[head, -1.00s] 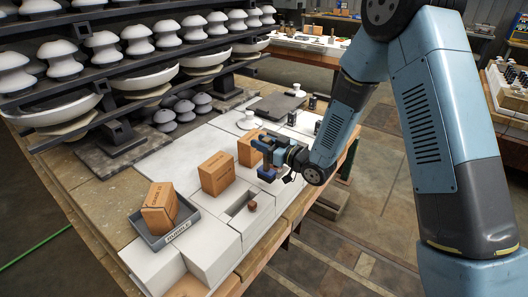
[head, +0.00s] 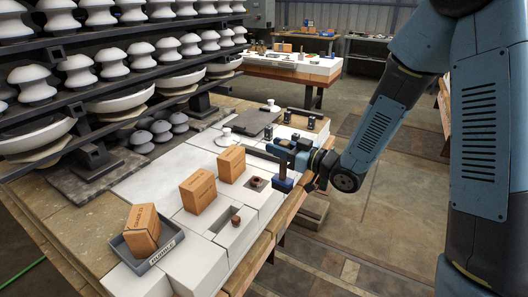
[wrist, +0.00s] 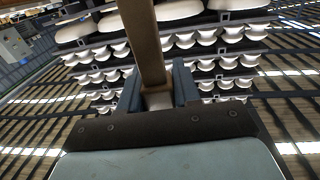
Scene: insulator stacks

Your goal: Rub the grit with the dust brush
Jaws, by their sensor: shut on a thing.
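My gripper (head: 286,160) is over the right edge of the white-topped bench, to the right of the farthest cardboard box. In the wrist view, its two blue-grey fingers (wrist: 157,92) are shut on a long tan bar, which looks like the handle of the dust brush (wrist: 145,38). The brush's bristles cannot be made out. A small brown thing (head: 256,182) sits in a square recess left of and below my gripper. I cannot tell whether either is the grit.
Cardboard boxes (head: 198,190) stand along the bench, one in a grey tray (head: 168,246) at the near end. Racks of white insulators (head: 80,72) fill the left. Small black items (head: 295,140) and a dark slab (head: 248,122) lie beyond my gripper. Open floor lies right of the bench.

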